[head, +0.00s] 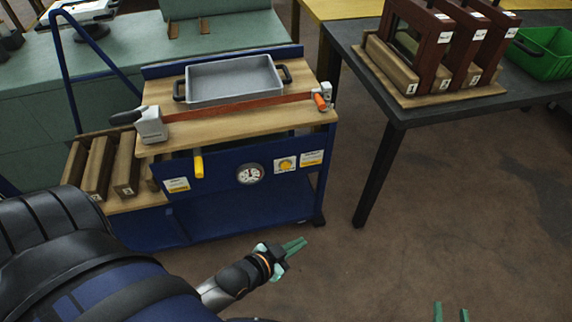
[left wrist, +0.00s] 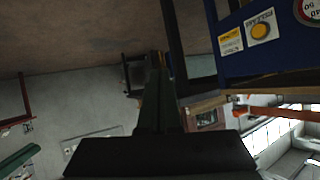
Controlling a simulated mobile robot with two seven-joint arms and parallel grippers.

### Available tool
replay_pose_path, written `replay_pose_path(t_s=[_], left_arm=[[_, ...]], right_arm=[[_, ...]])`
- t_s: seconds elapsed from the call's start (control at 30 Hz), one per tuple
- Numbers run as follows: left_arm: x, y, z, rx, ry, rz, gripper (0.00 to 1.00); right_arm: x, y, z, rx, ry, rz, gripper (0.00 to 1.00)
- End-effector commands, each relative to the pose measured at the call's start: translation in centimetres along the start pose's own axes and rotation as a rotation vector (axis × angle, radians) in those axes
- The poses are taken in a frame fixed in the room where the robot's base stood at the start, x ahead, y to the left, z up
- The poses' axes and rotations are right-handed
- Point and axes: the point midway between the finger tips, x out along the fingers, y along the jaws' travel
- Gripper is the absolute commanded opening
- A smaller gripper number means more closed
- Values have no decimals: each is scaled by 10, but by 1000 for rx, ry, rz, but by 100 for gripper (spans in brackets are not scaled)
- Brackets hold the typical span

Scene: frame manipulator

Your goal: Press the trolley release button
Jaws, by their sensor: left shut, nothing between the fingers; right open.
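The trolley (head: 215,210) is blue with a wooden top. Its front panel carries a round yellow button on a white plate (head: 286,164), right of a round dial. The button (left wrist: 261,30) also shows at the upper right of the left wrist view. My left gripper (head: 296,245) has green fingers, shut and empty. It is in front of the trolley, below the button in the picture and apart from it. In the left wrist view the left gripper (left wrist: 157,62) is a dark shape. Only the green fingertips of my right gripper (head: 451,312) show at the bottom edge, spread apart.
A grey tray (head: 232,80) sits on the trolley top, with an orange bar clamp (head: 235,106) across its front. A yellow handle (head: 198,165) hangs at the front panel. A dark table (head: 395,110) with wooden frames stands at the right. The floor between is clear.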

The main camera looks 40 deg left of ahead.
Motion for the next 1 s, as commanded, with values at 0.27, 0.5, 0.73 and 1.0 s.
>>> replay_pose_path(t_s=[0.27, 0.5, 0.73, 1.0], left_arm=[[97, -54, 33, 204, 259, -156, 0], [144, -106, 41, 353, 424, -351, 0], [159, -137, 40, 429, 497, -483, 0], [159, -143, 36, 444, 508, -511, 0]], right_arm=[[10, -8, -55, -134, 508, -23, 50], [-32, -27, -94, -234, 905, -53, 50], [-70, -40, -108, -286, 1120, -76, 50], [-80, -42, -114, -296, 1161, -81, 50]])
